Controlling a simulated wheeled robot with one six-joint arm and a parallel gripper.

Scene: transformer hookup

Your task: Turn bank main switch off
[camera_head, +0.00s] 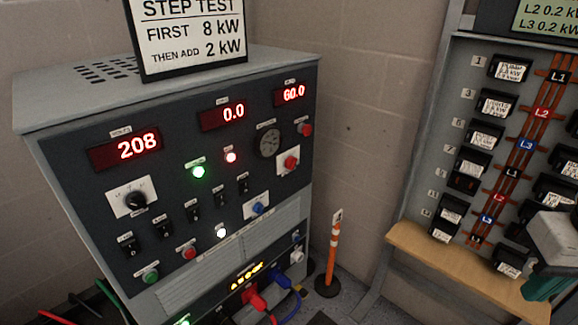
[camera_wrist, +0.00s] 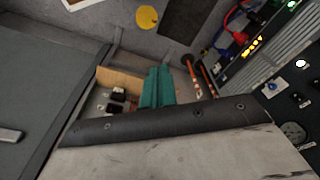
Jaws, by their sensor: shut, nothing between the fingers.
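The grey bank cabinet (camera_head: 182,76) stands at left in the head view, its dark sloped panel facing me. The panel has a black rotary knob (camera_head: 135,200) on a white plate and a row of several black switches (camera_head: 163,228). I cannot read which one is the main switch. The displays show 208, 0.0 and 60.0. A green lamp (camera_head: 198,171), a red lamp (camera_head: 231,156) and a white lamp (camera_head: 221,232) are lit. My gripper (camera_head: 550,284), with teal fingers, is at the far right, well away from the panel. Its fingers also show in the wrist view (camera_wrist: 156,88), shut and empty.
A breaker panel (camera_head: 512,125) with labelled breakers stands at right, above a wooden ledge (camera_head: 460,262). An orange post (camera_head: 331,250) stands between the two. Red and blue plugs (camera_head: 283,279) and cables hang at the cabinet's lower front. A step test sign (camera_head: 190,35) stands on top.

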